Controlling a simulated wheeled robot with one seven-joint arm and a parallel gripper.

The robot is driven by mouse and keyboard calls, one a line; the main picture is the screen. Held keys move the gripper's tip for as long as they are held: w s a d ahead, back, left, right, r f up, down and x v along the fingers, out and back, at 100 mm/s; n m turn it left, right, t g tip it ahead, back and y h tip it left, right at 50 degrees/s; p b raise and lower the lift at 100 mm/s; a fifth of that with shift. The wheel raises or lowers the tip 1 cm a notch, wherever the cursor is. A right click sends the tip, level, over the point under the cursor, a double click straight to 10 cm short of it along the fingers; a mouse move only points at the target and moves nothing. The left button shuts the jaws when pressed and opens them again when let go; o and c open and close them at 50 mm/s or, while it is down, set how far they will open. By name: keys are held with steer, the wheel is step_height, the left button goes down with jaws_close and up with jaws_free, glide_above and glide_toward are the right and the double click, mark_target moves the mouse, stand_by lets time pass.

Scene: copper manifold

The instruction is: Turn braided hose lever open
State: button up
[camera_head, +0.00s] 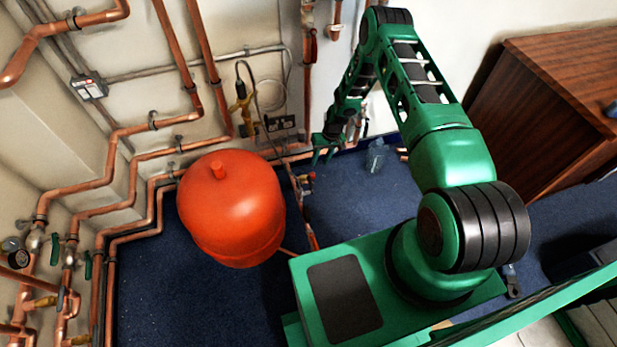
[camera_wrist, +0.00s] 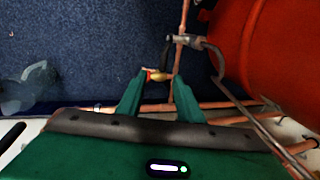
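A grey hose (camera_wrist: 222,68) that looks braided curves from a metal fitting (camera_wrist: 184,41) on a copper pipe in the wrist view. A dark, lever-like piece hangs from this fitting; I cannot tell clearly whether it is the lever. Below it is a small brass fitting (camera_wrist: 160,77) with a red end. My gripper (camera_wrist: 161,88) is open and empty, with the brass fitting beyond and between its fingers; contact cannot be told. In the head view my gripper (camera_head: 323,156) is low by the wall, above and right of a small valve group (camera_head: 306,182).
A large red-orange vessel (camera_head: 232,208) stands left of my gripper and fills the upper right of the wrist view. Copper pipes (camera_head: 140,207) run along the walls. A clear object (camera_head: 376,155) sits on the blue carpet (camera_head: 355,190). A wooden cabinet (camera_head: 540,110) stands right.

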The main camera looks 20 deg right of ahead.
mark_target(311, 184)
steer(key=x, duration=1.3)
steer(key=shift+a, duration=0.45)
steer(key=shift+c, duration=0.5)
